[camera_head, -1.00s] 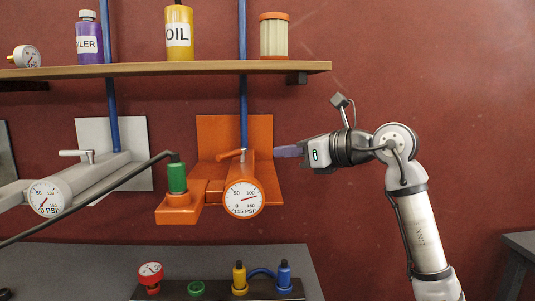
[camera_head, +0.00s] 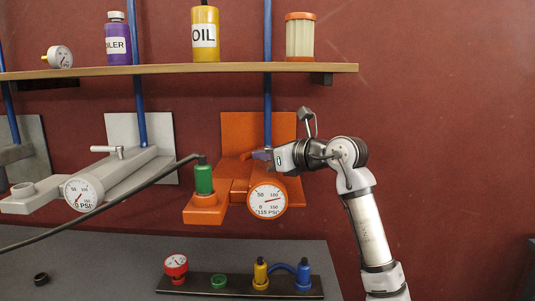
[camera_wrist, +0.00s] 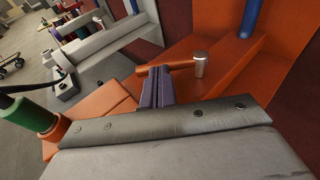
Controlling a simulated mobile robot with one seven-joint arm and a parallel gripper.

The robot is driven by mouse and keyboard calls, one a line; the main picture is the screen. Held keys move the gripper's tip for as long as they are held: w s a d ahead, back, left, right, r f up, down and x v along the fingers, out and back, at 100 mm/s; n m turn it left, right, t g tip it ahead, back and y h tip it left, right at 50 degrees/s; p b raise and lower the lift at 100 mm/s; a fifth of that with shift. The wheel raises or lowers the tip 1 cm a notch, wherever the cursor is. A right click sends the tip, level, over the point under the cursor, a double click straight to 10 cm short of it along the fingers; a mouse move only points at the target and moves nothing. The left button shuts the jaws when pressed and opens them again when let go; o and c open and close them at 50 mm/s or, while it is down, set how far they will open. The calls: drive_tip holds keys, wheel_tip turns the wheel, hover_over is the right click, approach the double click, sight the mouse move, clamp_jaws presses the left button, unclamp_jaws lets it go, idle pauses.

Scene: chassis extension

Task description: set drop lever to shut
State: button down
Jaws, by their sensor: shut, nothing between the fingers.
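The orange drop lever (camera_wrist: 165,67) sits on a silver pivot (camera_wrist: 201,64) on top of the orange unit (camera_head: 258,124). In the wrist view its handle points left from the pivot. In the head view only a bit of the lever (camera_head: 246,156) shows, left of my fingertips. My gripper (camera_head: 262,154) is shut and empty, its purple fingers together. In the wrist view the fingertips (camera_wrist: 155,76) are at the lever's handle, left of the pivot; I cannot tell whether they touch it. The unit's gauge (camera_head: 267,200) reads about 115 PSI.
A black hose with a green fitting (camera_head: 204,178) joins the orange unit at its left. A grey unit (camera_head: 120,170) with its own lever stands further left. A shelf (camera_head: 180,70) with bottles runs above. Free room lies to the right of my arm.

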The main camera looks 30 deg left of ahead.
sight(249, 153)
drive_tip(key=shift+s+a+f+m+t+b, duration=0.15)
drive_tip(key=shift+a+m+t+b, duration=0.15)
drive_tip(key=shift+m+t+b, duration=0.4)
drive_tip(key=t, duration=0.1)
drive_tip(key=a+m+t+h+b, duration=0.1)
drive_tip(key=shift+s+t+b, duration=0.15)
drive_tip(key=shift+t+b, duration=0.15)
drive_tip(key=shift+a+m+b, duration=0.4)
drive_tip(key=shift+a+b, duration=0.5)
drive_tip(key=shift+a, duration=0.35)
drive_tip(key=shift+b+x, duration=0.4)
drive_tip(key=shift+x, duration=0.5)
drive_tip(key=shift+a+r, duration=0.1)
drive_tip(key=shift+r, duration=0.2)
